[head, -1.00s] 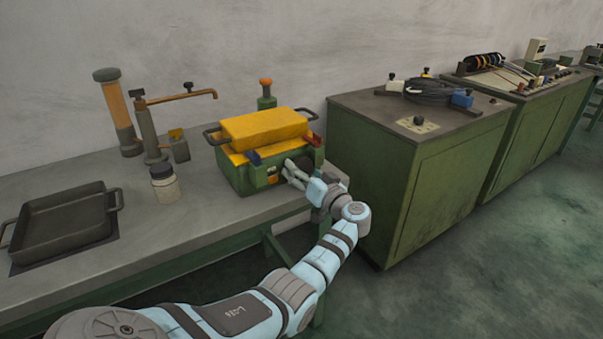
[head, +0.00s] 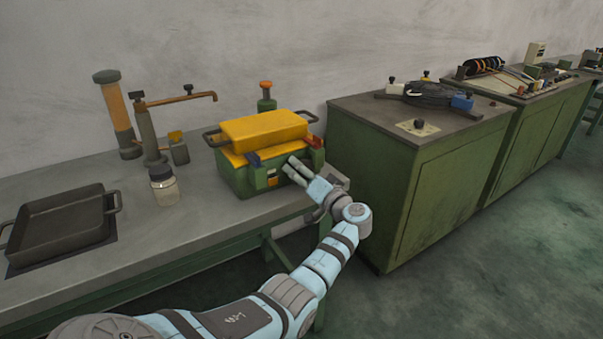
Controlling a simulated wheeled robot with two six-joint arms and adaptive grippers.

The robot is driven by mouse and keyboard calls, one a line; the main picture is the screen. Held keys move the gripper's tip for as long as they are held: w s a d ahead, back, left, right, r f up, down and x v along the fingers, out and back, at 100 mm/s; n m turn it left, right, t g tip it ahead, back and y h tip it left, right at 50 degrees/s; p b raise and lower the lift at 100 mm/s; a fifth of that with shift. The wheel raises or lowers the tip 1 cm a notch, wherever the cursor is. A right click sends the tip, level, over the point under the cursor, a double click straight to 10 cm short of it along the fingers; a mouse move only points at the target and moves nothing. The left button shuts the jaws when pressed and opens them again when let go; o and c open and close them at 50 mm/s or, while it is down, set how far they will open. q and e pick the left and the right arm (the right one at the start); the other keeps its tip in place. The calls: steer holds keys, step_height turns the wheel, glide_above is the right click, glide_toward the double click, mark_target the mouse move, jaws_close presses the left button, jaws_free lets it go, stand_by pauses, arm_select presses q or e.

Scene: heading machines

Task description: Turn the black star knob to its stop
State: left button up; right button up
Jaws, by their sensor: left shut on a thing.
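The green machine (head: 233,175) with a yellow top (head: 262,131) stands on the bench near its right end. My left gripper (head: 290,167) reaches its front face from the right. Its fingers are closed at the right part of that face, where the black star knob is. The knob itself is hidden behind and between the fingers, so its turn angle cannot be read. My right gripper is not in view.
A black tray (head: 60,229) lies at the left of the bench (head: 130,262). A lidded jar (head: 164,189) stands left of the machine. A green cabinet (head: 380,190) stands close at the right of my left wrist. Bench surface between tray and jar is clear.

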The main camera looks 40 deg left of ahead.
arm_select(q)
steer(key=shift+f, duration=0.15)
steer(key=o, duration=1.2)
steer(key=shift+d, duration=0.1)
steer(key=shift+c, duration=0.2)
steer(key=v, duration=1.2)
steer(key=shift+w, duration=0.1)
